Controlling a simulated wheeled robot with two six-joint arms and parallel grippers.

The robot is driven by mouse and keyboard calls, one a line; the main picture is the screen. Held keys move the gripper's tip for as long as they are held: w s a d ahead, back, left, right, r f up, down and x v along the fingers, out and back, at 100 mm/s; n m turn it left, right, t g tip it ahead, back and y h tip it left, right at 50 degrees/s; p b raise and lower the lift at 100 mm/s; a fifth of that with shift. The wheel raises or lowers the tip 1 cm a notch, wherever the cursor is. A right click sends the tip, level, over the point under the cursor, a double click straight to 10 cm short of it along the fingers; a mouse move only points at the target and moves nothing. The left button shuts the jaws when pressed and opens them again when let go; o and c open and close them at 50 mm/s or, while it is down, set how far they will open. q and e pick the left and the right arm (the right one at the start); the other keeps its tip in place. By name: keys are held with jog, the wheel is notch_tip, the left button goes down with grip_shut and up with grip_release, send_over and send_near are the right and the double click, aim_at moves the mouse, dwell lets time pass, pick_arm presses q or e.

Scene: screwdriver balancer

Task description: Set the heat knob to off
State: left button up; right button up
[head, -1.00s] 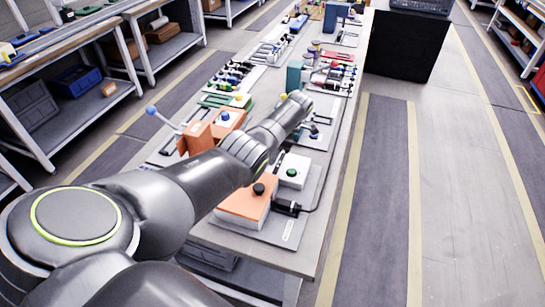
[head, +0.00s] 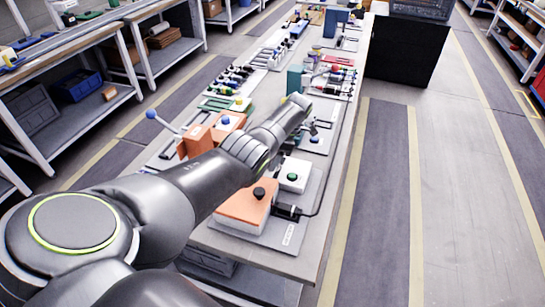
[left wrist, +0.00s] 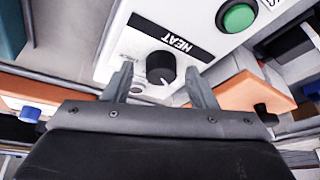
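The heat knob (left wrist: 161,68) is a round black knob on a white panel (left wrist: 115,45), beside a black label reading HEAT, in the left wrist view. My left gripper (left wrist: 159,72) is open, with one finger on each side of the knob and visible space beside it. I cannot tell how deep the fingers reach around it. A small white pointer mark shows near the knob's lower edge; the setting text is too small to read. In the head view my left arm covers the knob, and the fingertips cannot be made out. My right gripper is not in view.
A green button (left wrist: 239,16) sits on white near the knob; a white box with a green button (head: 292,177) shows in the head view. Orange boxes with a black knob (head: 259,193) and a blue knob (head: 225,120) stand close by. The aisle right of the bench is clear.

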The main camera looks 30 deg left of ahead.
pick_arm(q)
jog(key=shift+w+d+r, duration=0.2)
jog(key=shift+r, duration=0.25)
jog(key=b+v, duration=0.3)
jog(key=v, duration=1.3)
jog(key=shift+r, duration=0.2)
